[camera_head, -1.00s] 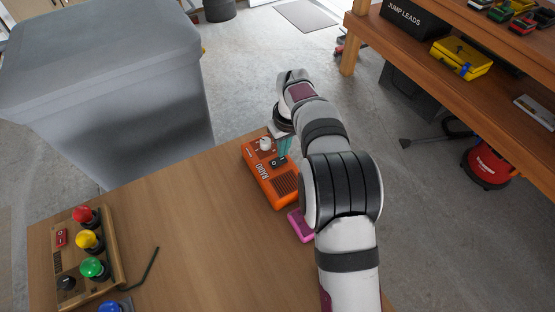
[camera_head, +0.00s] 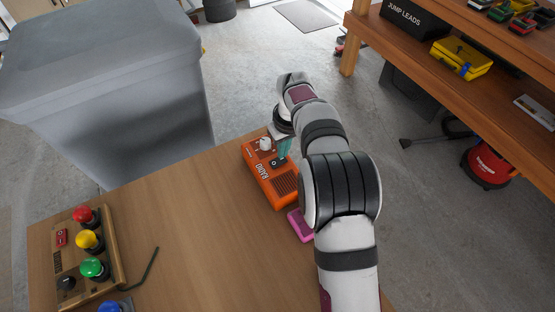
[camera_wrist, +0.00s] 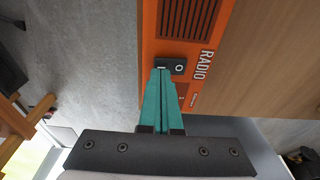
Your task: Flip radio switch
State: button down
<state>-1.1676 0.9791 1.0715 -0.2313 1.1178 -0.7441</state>
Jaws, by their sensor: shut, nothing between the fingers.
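The orange radio (camera_head: 284,194) stands on the wooden table near its far right edge. It has a white knob, a speaker grille and a black rocker switch (camera_head: 277,162) marked with an O. In the wrist view the radio (camera_wrist: 160,48) shows its RADIO lettering and the black switch (camera_wrist: 179,66). My gripper (camera_wrist: 161,71) has teal fingers that are shut and empty. Their tips are at the left part of the switch; whether they touch it I cannot tell. In the head view the teal fingers (camera_head: 283,148) are partly visible over the radio.
A pink object (camera_head: 300,225) lies beside the radio, partly behind my arm. A panel with coloured buttons (camera_head: 118,262) is at the table's left. A grey bin (camera_head: 120,85) stands behind the table. The table's middle is mostly clear.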

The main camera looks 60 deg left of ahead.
jog(key=shift+f, duration=0.6)
jog(key=shift+r, duration=3.6)
